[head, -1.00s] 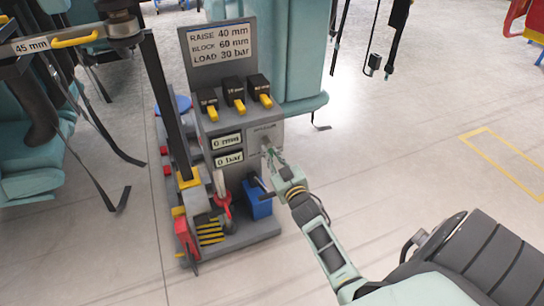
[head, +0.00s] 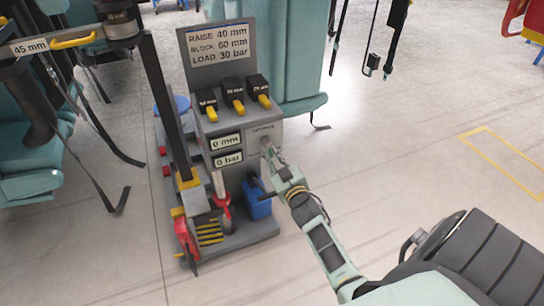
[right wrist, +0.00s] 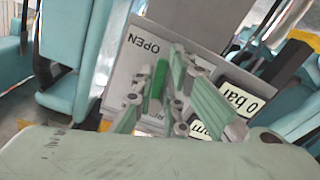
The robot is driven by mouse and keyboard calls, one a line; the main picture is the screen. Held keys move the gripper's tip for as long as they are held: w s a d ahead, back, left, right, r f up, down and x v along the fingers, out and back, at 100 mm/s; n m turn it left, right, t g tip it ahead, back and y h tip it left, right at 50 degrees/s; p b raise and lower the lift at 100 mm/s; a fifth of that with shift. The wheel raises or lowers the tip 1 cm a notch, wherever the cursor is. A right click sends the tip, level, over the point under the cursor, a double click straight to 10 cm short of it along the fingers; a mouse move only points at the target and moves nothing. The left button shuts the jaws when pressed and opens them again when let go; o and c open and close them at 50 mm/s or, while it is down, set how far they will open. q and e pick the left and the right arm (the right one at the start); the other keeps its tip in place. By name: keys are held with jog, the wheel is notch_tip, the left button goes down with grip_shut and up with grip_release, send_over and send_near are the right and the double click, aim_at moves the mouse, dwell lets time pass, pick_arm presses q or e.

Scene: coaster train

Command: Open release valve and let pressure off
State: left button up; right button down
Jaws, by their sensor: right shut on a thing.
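The grey pump console (head: 262,185) stands left of centre in the head view. Its displays read 0 mm (head: 225,142) and 0 bar (head: 228,159). My right gripper (head: 268,152) is at the valve panel on the console's right side. In the right wrist view the panel (right wrist: 122,72) carries the word OPEN and a second label partly covered by the fingers. A bright green valve handle (right wrist: 157,80) stands between the fingers of my right gripper (right wrist: 160,92), which is shut on it. The fingers hide part of the handle and its mount. My left gripper is not in view.
Three black levers with yellow tips (head: 234,92) sit atop the console, under a sign (head: 219,43) reading raise 40 mm, block 60 mm, load 30 bar. A blue box (head: 257,200) is low beside my right gripper. Open floor (head: 410,130) lies to the right.

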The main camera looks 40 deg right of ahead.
jog(key=shift+s+d, duration=0.15)
jog(key=shift+d, duration=0.35)
dwell(0.3)
jog(key=c, duration=1.8)
grip_release()
jog(key=shift+s+d, duration=0.1)
jog(key=v, duration=1.2)
jog(key=shift+r, duration=0.15)
